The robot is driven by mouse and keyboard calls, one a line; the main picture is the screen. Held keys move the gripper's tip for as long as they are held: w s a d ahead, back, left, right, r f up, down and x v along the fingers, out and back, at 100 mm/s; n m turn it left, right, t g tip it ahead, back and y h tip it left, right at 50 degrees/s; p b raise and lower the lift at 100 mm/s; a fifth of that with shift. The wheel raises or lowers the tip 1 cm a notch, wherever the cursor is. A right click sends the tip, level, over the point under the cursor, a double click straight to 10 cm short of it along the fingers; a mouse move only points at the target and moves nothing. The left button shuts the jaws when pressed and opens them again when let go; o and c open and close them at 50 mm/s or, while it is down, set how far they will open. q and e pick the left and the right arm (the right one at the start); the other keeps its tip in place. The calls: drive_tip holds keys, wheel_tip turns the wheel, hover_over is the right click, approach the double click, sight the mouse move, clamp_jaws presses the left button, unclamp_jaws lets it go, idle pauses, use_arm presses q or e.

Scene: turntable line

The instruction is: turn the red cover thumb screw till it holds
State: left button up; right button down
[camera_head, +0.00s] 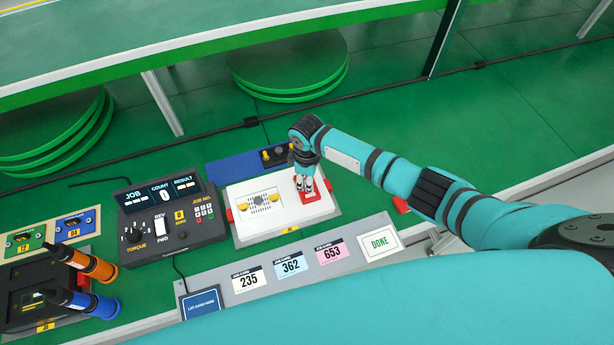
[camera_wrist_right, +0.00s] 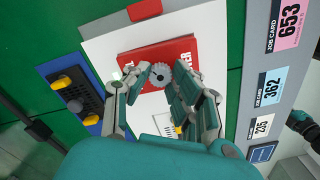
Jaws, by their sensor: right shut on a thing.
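The red cover (camera_head: 313,195) lies on the right part of a white unit (camera_head: 276,222). The red cover also shows in the right wrist view (camera_wrist_right: 187,50). A grey knurled thumb screw (camera_wrist_right: 160,75) stands on it. My right gripper (camera_head: 308,183) is over the cover, its fingers pointing down. In the right wrist view my right gripper (camera_wrist_right: 161,73) is shut on the thumb screw, one finger on either side. The screw's lower end is hidden. A dark part at the right edge of that view may be my left gripper (camera_wrist_right: 303,124); its fingers are unclear.
A black control box (camera_head: 172,220) with a lit display stands left of the white unit. A blue mat (camera_head: 235,168) with a dark yellow-knobbed block is behind. Job cards (camera_head: 291,266) lie in front.

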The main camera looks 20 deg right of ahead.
drive_tip(key=shift+m, duration=0.4)
drive_tip(key=c, duration=1.1)
unclamp_jaws()
drive_tip(key=shift+r, duration=0.1)
wheel_tip(320, 180, up, 12)
